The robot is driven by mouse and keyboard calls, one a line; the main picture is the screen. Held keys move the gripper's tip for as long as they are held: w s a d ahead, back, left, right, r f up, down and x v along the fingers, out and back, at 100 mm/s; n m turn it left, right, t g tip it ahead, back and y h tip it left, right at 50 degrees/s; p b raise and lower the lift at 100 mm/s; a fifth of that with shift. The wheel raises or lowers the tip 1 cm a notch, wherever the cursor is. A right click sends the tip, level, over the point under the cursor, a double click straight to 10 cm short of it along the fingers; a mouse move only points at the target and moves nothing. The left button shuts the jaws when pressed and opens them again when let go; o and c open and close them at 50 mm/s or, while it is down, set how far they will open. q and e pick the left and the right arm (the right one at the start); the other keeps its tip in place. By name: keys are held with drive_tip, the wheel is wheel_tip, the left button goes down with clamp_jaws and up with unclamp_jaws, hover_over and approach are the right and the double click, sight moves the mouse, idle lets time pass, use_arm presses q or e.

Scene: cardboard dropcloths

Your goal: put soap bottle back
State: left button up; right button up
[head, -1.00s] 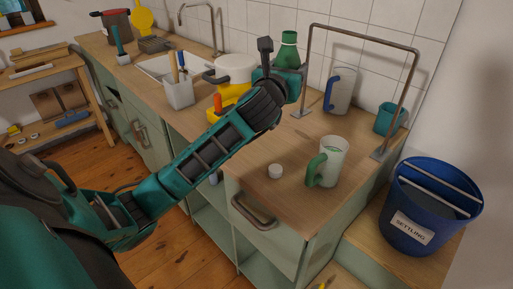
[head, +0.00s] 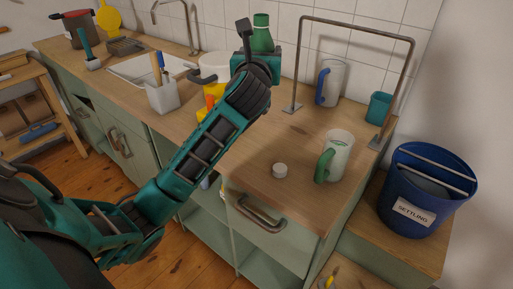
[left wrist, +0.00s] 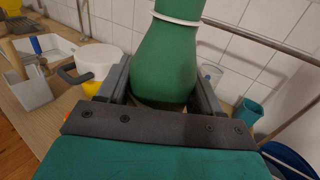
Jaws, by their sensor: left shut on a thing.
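The green soap bottle (head: 262,36) is upright in my left gripper (head: 257,55), above the wooden counter near the tiled wall. In the left wrist view the bottle (left wrist: 167,60) fills the space between the two dark fingers of the gripper (left wrist: 160,88), which is shut on it. A white band circles its upper part there. The bottle's base is partly hidden by the gripper, and I cannot tell how high it is above the counter. My right gripper is not in view.
A metal rail frame (head: 357,28) stands right of the gripper. Left are a white pot (head: 214,66) and utensil holder (head: 163,97).

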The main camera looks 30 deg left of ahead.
use_arm(q)
wheel_tip(320, 180, down, 19)
drive_tip(key=b, duration=0.5)
drive_tip(key=shift+f, duration=0.2)
drive_tip(key=shift+f+b, duration=0.25)
drive_tip(key=shift+b, duration=0.05)
drive_tip(key=shift+f, duration=0.2)
drive_tip(key=o, duration=1.3)
